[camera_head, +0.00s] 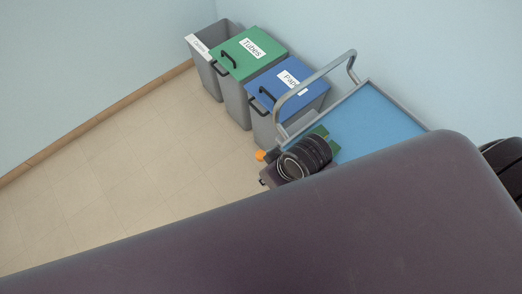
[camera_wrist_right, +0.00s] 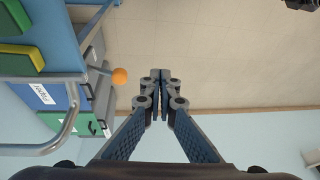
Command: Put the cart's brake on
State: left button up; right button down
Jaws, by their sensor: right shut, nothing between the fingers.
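The cart (camera_head: 382,122) has a blue top and a grey tube handle (camera_head: 318,72); it shows along the left of the right wrist view (camera_wrist_right: 66,45). An orange ball knob (camera_head: 261,155) sits at the cart's handle end, and it also shows in the right wrist view (camera_wrist_right: 120,76) on a short grey lever. My right gripper (camera_wrist_right: 160,76) is shut and empty, a little to the right of the knob in that view and apart from it. In the head view, my right wrist and arm hide much of the cart. My left gripper is not seen.
A grey open bin (camera_head: 208,72), a green-lidded bin (camera_head: 238,95) labelled Tubes and a blue-lidded bin (camera_head: 315,99) stand along the wall beyond the cart handle. Green (camera_wrist_right: 20,60) and yellow (camera_wrist_right: 8,25) items lie on the cart. The floor at left is clear.

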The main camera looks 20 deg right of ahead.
jog(key=w+a+n+g+y, duration=0.1)
jog(key=w+a+n+g, duration=0.2)
jog(key=a, duration=0.6)
jog(key=n+g+h, duration=0.1)
jog(key=n+h, duration=0.4)
jog(key=h, duration=0.1)
send_near(259, 153)
jog(key=f, duration=0.1)
jog(key=shift+w+d+f, duration=0.1)
jog(key=shift+d+f, duration=0.05)
jog(key=b+x, duration=0.6)
jog(key=shift+f, duration=0.55)
jog(key=shift+d, duration=0.15)
